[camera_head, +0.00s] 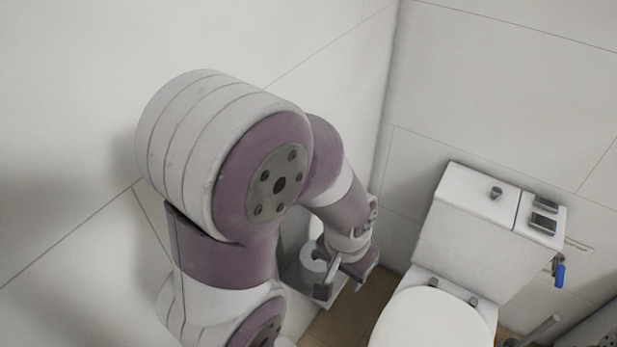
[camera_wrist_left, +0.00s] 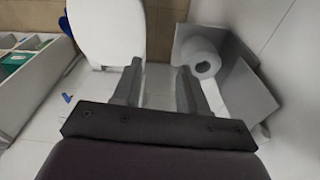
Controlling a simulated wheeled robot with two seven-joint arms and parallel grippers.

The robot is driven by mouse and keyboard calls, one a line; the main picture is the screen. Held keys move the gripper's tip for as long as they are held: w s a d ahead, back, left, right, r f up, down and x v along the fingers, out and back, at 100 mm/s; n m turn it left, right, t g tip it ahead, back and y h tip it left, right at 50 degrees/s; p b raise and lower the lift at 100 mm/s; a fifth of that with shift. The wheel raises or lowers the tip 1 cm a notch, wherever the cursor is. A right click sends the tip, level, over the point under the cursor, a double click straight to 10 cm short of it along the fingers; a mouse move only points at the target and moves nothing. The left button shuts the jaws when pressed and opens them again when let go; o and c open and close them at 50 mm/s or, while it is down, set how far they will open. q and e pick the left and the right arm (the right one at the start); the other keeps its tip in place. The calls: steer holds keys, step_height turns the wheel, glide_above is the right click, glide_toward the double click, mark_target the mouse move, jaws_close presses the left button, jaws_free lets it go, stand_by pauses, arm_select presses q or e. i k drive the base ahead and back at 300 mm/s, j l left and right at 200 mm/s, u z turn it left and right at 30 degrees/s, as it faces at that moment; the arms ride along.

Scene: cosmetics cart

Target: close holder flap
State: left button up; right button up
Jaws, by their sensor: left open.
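In the wrist view the grey holder (camera_wrist_left: 188,32) is on the right, with a white paper roll (camera_wrist_left: 203,62) inside it. Its grey flap (camera_wrist_left: 248,92) stands open, swung away from the roll. My left gripper (camera_wrist_left: 157,85) is open and empty, its fingers apart, with the right finger close to the roll and holder. In the head view my left gripper (camera_head: 345,274) is in front of the holder (camera_head: 296,270) and roll (camera_head: 312,266), partly hiding them. I cannot tell whether it touches the holder.
A white toilet (camera_head: 435,315) with its cistern (camera_head: 465,235) stands right of the gripper; its lid (camera_wrist_left: 106,32) shows in the wrist view. A white shelf unit (camera_wrist_left: 30,85) with small items is at the wrist view's left. Tiled walls lie close behind the arm.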

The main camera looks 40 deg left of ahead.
mark_target(298, 218)
steer(key=l+u, duration=0.1)
steer(key=u, duration=0.3)
steer(key=l+u, duration=0.15)
steer(key=u, duration=0.25)
steer(key=k+u, duration=0.1)
steer(key=u, duration=0.35)
steer(key=l+u, duration=0.15)
steer(key=u, duration=0.25)
steer(key=k, duration=0.05)
